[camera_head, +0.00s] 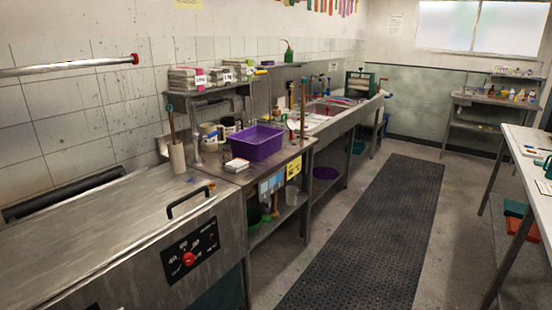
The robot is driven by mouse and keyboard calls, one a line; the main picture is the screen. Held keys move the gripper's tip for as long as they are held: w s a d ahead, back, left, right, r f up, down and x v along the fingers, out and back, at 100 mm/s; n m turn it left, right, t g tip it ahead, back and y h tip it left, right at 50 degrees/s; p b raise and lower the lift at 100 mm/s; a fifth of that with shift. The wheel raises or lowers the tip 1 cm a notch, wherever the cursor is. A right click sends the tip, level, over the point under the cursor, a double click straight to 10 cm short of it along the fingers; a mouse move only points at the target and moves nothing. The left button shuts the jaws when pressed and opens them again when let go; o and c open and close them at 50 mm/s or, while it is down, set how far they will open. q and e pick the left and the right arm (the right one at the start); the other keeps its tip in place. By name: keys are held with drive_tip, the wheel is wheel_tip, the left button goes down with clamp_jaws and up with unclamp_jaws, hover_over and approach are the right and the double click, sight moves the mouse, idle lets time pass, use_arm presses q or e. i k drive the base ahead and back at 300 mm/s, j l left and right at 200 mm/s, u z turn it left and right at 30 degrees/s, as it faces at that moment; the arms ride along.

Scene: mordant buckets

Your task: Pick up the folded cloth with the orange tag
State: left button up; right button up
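Folded cloth stacks sit on a wall shelf (215,93) above the worktable. The left stack (183,79) has a pink tag and a white label. Two smaller stacks stand to its right, one (222,74) and another (241,71), with white labels. A small yellow-orange bit (260,72) shows at the shelf's right end; I cannot tell whether it is a tag. A small pale folded stack (237,165) lies on the worktable in front of the purple tub; an orange-red bit shows near its lower edge. Neither of my grippers is in view.
A purple tub (256,142) stands on the worktable (212,173). A steel unit with a dial (188,258) fills the near left. A dark mat (375,240) covers the open aisle floor. A white-topped table (530,150) stands at right. A sink (325,110) lies beyond.

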sight(237, 164)
drive_tip(key=i+l+z, duration=0.1)
drive_tip(key=i+z, duration=0.25)
drive_tip(key=i, duration=0.35)
drive_tip(key=i+z, duration=0.35)
drive_tip(key=i, duration=1.55)
drive_tip(key=i+u, duration=0.5)
drive_tip(key=u, duration=0.2)
drive_tip(key=i+l+u, duration=0.1)
drive_tip(key=i+u, duration=0.4)
drive_tip(key=u, duration=0.2)
drive_tip(key=i+l+u, duration=0.1)
drive_tip(key=u, duration=0.25)
drive_tip(key=i+l+u, duration=0.15)
drive_tip(key=u, duration=0.15)
drive_tip(key=i, duration=0.05)
